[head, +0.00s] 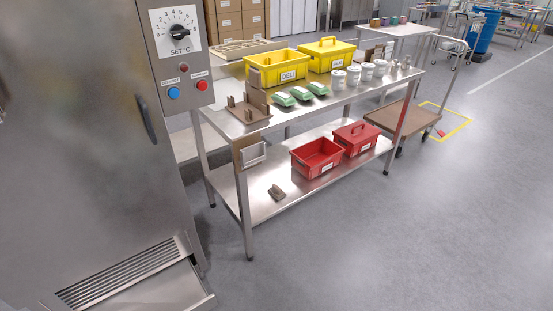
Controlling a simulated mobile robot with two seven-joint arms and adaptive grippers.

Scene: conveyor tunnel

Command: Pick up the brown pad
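Neither of my grippers is in view.
A steel cabinet (80,150) fills the left. Grey floor (400,240) is clear in front.

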